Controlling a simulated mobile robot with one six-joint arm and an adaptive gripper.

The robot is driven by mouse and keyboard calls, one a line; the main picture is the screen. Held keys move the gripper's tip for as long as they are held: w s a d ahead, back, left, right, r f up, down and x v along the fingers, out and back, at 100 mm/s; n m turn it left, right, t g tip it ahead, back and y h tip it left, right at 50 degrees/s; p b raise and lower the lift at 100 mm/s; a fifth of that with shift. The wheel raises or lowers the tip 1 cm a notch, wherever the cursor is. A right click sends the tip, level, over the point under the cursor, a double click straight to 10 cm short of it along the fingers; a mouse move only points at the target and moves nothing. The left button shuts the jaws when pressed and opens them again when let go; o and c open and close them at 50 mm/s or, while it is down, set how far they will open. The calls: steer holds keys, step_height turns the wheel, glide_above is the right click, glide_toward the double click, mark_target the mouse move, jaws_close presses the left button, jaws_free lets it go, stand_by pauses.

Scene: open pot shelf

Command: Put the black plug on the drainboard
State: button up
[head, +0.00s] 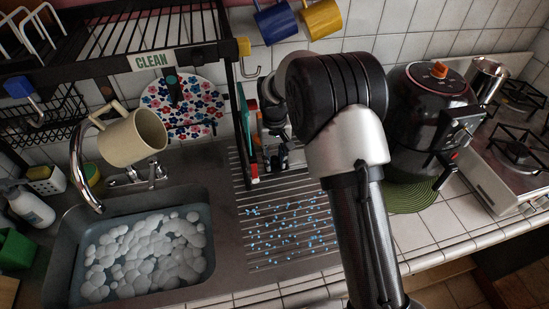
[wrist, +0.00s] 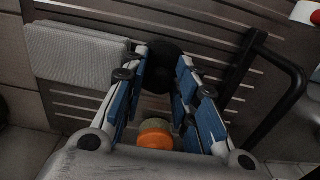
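In the wrist view, a dark round thing, which looks like the black plug (wrist: 158,68), sits between the tips of my gripper (wrist: 162,66). The blue-padded fingers lean inward and appear to touch it on both sides. The ribbed drainboard (wrist: 85,100) lies beyond and below the fingers. In the head view, the metal drainboard (head: 290,258) is right of the sink, with small blue specks on it. My gripper (head: 283,160) is over its back part, half hidden by my arm; the plug cannot be made out there.
The sink (head: 62,262) holds foamy water, with a beige mug (head: 132,138) above it by the tap. A rack post (head: 230,75) stands close left of my arm. An air fryer (head: 425,110) is to the right. Pale flat slabs (wrist: 75,55) lie left of my fingers.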

step_height(320, 180, up, 12)
steer(key=p, duration=0.4)
step_height(320, 180, up, 8)
steer(key=t, duration=0.1)
glide_above(275, 158)
steer(key=s+d, duration=0.3)
steer(key=s, duration=0.1)
steer(key=s+d+r+m+t, duration=0.1)
steer(key=s+d+r, duration=0.3)
steer(key=s+r, duration=0.5)
steer(key=s+d+f+t, duration=0.1)
steer(key=s+d, duration=0.1)
steer(key=s, duration=0.8)
steer(key=s+d+f+m+t, duration=0.1)
steer(key=s+d, duration=0.1)
steer(key=s, duration=0.8)
steer(key=shift+s+d+f+t, duration=0.15)
steer(key=shift+s+d+t, duration=0.15)
steer(key=shift+s+d, duration=0.1)
steer(key=shift+a, duration=0.15)
